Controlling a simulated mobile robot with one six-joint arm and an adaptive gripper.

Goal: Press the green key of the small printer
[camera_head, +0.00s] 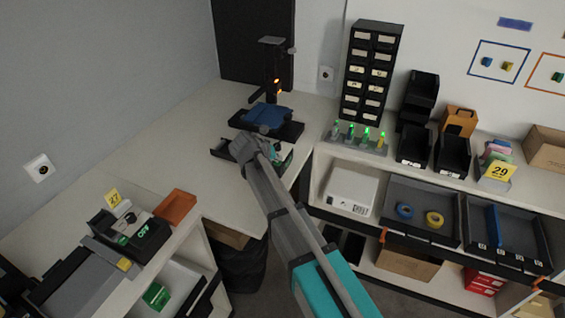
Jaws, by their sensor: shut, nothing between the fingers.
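My arm reaches from the lower right up to the corner table. My gripper (247,148) is at its far end, shut and empty, over or in front of a low dark item (222,150). A dark item with a green patch (287,161) shows just right of my wrist and is partly hidden by the arm. I cannot tell whether it is the small printer, and no green key is clear. A white boxy unit (351,189) stands on the shelf to the right; its kind is also unclear.
Behind my gripper, a black stand (272,85) with a red-orange light and a blue cloth-like item (267,115) stand on the table. Green-lit holders (358,138) and a drawer cabinet (370,75) are to the right. The table (165,140) is bare left of the gripper.

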